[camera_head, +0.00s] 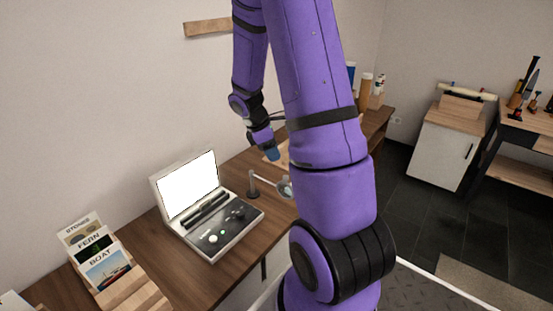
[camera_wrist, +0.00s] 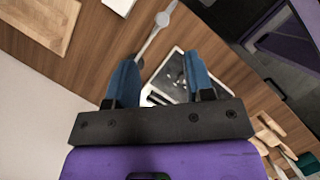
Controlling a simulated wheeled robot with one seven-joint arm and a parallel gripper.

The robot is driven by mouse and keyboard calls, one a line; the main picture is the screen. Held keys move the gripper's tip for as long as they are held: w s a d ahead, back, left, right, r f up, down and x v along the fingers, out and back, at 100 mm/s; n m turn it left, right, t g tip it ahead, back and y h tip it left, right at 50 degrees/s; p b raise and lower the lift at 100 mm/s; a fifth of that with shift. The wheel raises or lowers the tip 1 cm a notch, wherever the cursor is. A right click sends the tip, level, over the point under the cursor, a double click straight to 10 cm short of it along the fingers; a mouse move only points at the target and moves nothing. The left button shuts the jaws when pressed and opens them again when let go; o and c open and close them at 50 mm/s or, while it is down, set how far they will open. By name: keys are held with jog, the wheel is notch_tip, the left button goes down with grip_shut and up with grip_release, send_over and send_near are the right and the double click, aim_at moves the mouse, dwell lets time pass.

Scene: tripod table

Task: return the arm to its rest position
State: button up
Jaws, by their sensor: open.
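My purple arm crosses the middle of the head view, bent at the elbow, and its near links hide part of the worktop. My gripper (camera_head: 272,154) hangs down over the wooden worktop (camera_head: 236,166). Its blue fingers show apart in the wrist view (camera_wrist: 160,75), with nothing held between them. In that view the case with the screen lies below and beyond the fingers, partly covered by them.
An open white case with a bright screen (camera_head: 188,183) stands on the worktop. A small metal stand with a rod (camera_head: 252,186) is beside it. A wooden rack with cards (camera_head: 108,272) is at lower left. A white cabinet (camera_head: 440,147) stands across the dark floor.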

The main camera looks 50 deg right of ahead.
jog(key=shift+r, duration=0.25)
dwell(0.4)
jog(key=s+a+r+m+t, duration=0.3)
jog(key=a+r+m+t, duration=0.15)
jog(key=a+r, duration=1.1)
jog(key=s+a+r+m+t+y, duration=0.3)
jog(key=s+a+r+m+t, duration=0.1)
jog(key=s+a+r, duration=0.6)
jog(key=shift+s+a+m, duration=0.25)
jog(key=shift+s+m, duration=0.3)
jog(key=shift+s, duration=0.55)
dwell(0.5)
